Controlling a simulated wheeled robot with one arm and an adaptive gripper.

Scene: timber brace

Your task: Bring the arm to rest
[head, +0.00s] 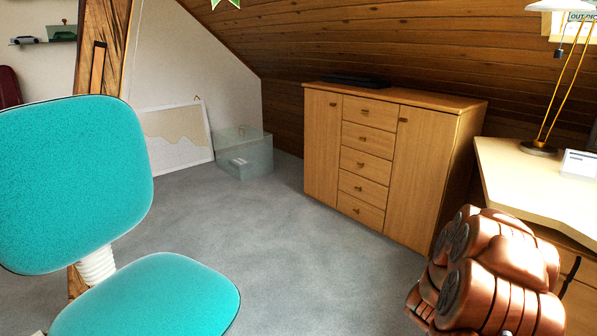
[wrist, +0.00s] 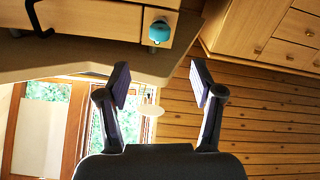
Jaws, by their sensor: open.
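My gripper (wrist: 161,85) shows in the wrist view with its two dark fingers spread wide apart. Nothing is held between the fingers. The wrist view is turned over, with wooden boards low in the picture and furniture along the top. The gripper does not show in the head view.
A teal chair (head: 75,185) stands close at left, before a timber post (head: 100,50). A wooden cabinet (head: 424,170) stands at the back. A pale desk (head: 530,180) with a lamp (head: 538,148) is at right. Grey floor (head: 270,240) between them is clear.

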